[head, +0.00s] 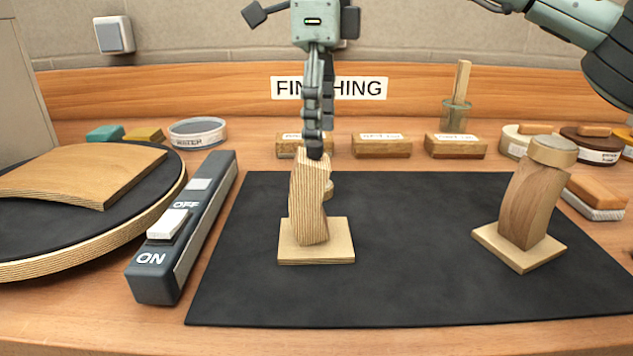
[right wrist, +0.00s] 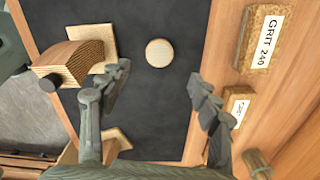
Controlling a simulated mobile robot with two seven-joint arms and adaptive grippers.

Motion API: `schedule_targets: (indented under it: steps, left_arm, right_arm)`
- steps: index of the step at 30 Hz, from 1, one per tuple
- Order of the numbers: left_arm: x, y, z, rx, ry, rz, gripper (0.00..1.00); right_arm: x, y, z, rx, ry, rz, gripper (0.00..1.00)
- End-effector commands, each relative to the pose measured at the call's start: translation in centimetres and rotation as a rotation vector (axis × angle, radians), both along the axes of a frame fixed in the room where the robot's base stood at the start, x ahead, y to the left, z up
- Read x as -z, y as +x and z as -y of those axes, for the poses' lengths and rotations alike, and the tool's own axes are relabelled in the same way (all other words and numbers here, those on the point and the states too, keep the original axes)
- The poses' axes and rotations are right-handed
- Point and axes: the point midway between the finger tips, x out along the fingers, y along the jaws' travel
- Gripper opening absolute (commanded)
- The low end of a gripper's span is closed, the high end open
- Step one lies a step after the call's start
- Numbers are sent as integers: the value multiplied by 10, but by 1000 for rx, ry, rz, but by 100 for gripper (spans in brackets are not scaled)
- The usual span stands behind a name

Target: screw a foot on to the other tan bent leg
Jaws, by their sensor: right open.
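A striped tan bent leg (head: 308,205) stands upright on a square base plate (head: 318,254) on the black mat. It also shows in the right wrist view (right wrist: 78,61), with a dark stud (right wrist: 49,83) at its bare upper end. A round tan foot (right wrist: 159,53) lies on the mat beside that leg; in the head view it is mostly hidden behind the leg (head: 329,189). A browner bent leg (head: 530,205) at the right carries a round foot (head: 552,152) on top. My right gripper (head: 317,140) is open and empty, above and behind the striped leg; the loose foot appears beyond its spread fingers (right wrist: 158,80).
A grey switch box (head: 180,225) and a round turntable (head: 150,210) with a curved panel stand left of the mat (head: 410,285). Several sanding blocks (head: 381,145), a glass jar (head: 456,115) and tins (head: 590,145) line the back. The mat between the legs is clear.

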Motion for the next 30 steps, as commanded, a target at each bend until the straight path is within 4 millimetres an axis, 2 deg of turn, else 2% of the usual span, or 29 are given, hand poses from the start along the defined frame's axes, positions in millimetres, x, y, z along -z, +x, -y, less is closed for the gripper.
schedule_targets:
  steps: [9,20,25,30]
  left_arm:
    - [-2,1,-1,1,3,3,62]
    - [-3,2,-1,1,3,4,62]
    - [-3,2,0,2,1,7,62]
    - [8,-2,-2,0,0,-8,62]
  right_arm:
    - [26,0,0,-1,1,-1,63]
    - [30,-1,-1,-3,1,0,63]
    - [51,-2,-1,-5,1,-3,63]
    - [75,-2,-2,-2,3,0,63]
